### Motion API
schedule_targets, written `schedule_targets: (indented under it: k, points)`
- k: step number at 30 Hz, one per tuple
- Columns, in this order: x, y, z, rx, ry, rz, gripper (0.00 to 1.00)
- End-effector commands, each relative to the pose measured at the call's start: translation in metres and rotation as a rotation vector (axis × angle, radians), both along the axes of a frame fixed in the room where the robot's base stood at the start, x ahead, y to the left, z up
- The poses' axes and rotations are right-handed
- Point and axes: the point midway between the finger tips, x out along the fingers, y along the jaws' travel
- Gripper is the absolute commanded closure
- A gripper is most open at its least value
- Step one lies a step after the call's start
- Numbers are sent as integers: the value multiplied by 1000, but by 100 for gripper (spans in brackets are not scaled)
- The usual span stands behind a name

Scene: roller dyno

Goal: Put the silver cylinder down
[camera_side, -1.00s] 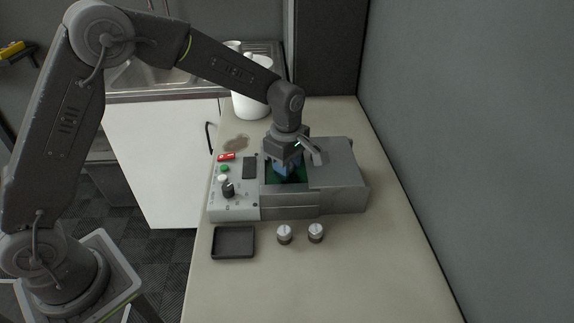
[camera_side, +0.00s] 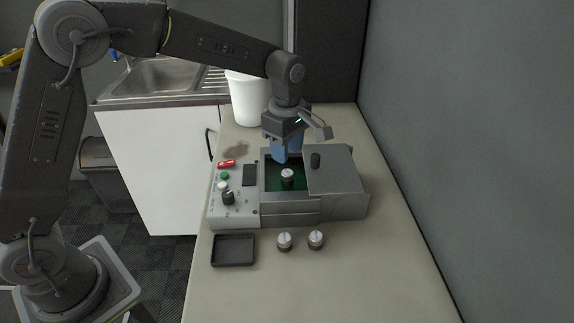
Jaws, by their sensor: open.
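A silver cylinder (camera_side: 287,175) stands upright inside the open bay of the grey dyno machine (camera_side: 290,210), on its green floor. My gripper (camera_side: 289,158) is open and empty just above and behind the cylinder, apart from it as far as I can see. Its blue fingers point down, and the gap between them is hard to see from this side. Two similar silver cylinders stand on the bench in front of the machine, a left one (camera_side: 284,241) and a right one (camera_side: 316,239).
A grey lid (camera_side: 335,172) with a dark knob covers the machine's right part. A control panel (camera_side: 232,205) with buttons and a knob is at its left. A black tray (camera_side: 233,250) lies in front. A white container (camera_side: 250,98) stands behind.

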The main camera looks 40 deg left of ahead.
Motion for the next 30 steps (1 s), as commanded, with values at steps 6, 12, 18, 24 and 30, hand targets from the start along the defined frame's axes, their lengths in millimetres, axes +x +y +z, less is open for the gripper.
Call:
schedule_targets:
  k: [6, 12, 18, 24, 30]
  points:
    - [0, 0, 36, 0, -2, 0, 59]
    - [0, 0, 47, 0, 1, 0, 59]
    - [-6, 3, 55, -1, -14, -38, 59]
    - [-56, 20, 95, 8, -114, -342, 59]
    - [-133, 39, 122, 85, -243, -790, 59]
